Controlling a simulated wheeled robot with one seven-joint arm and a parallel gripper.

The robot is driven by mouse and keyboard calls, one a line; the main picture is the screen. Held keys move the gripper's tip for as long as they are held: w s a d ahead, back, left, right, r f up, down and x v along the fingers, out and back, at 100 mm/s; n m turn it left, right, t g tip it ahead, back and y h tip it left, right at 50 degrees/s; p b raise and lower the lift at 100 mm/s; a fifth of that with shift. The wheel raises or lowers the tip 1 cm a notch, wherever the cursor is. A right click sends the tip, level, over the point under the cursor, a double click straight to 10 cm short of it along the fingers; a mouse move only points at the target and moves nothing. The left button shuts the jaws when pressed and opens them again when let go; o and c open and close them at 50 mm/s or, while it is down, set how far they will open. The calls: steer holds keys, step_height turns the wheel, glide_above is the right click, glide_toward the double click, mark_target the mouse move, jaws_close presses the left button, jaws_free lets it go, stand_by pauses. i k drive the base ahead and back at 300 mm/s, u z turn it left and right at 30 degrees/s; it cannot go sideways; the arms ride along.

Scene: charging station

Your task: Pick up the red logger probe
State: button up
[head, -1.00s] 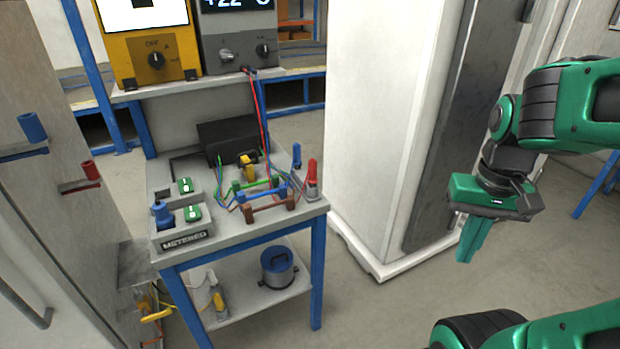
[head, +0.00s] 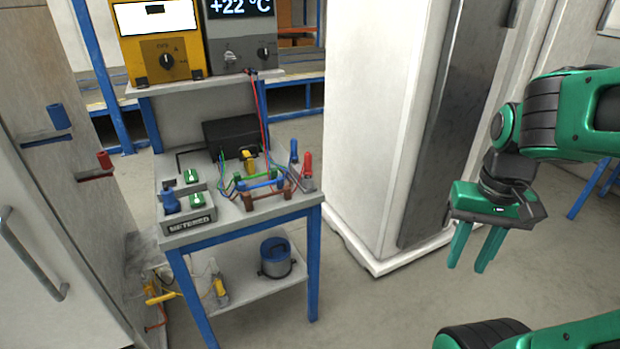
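A red probe-like handle (head: 308,166) stands upright at the right edge of the metal table (head: 222,232), beside a blue handle (head: 294,150). Another red cylinder (head: 104,160) sits at a red slot on the cabinet at the left. I cannot tell from the picture alone which red piece is the logger probe. My gripper (head: 476,268) hangs to the right of the table, well apart from both red pieces. Its two green fingers point down with a gap between them, and nothing is between them.
Green, blue and brown racks (head: 262,186) with cables stand beside the red handle. A box marked METERED (head: 188,226) is at the table's front left. A tall white cabinet (head: 370,130) stands between the table and my gripper. A blue-lidded pot (head: 275,258) is on the lower shelf.

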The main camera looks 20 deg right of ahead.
mark_target(307, 172)
steer(key=z, duration=0.2)
steer(key=k, duration=0.1)
steer(key=u, duration=0.7)
steer(key=i, duration=1.1)
steer(key=z, duration=0.25)
